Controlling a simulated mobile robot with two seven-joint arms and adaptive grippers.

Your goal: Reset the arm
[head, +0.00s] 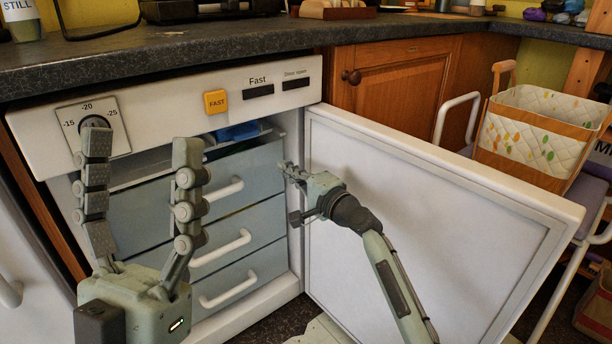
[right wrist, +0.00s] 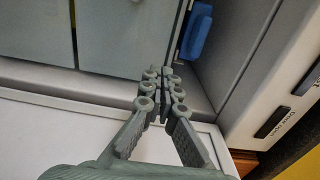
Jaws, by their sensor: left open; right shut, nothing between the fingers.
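My left gripper (head: 140,190) is open and empty, raised in front of the freezer's left part with its fingers pointing up. My right gripper (head: 284,167) is shut with nothing in it, near the inner edge of the open freezer door (head: 430,220). In the right wrist view its closed fingers (right wrist: 160,75) point toward the freezer's drawer fronts. The freezer (head: 160,110) stands under the counter with its door swung wide to the right. Several blue-grey drawers (head: 240,181) with white handles are inside, all looking pushed in.
A blue item (head: 238,131) lies in the top compartment; it also shows in the right wrist view (right wrist: 197,32). A dark counter (head: 250,45) runs above. A chair (head: 470,110) bearing a quilted basket (head: 540,130) stands right of the door.

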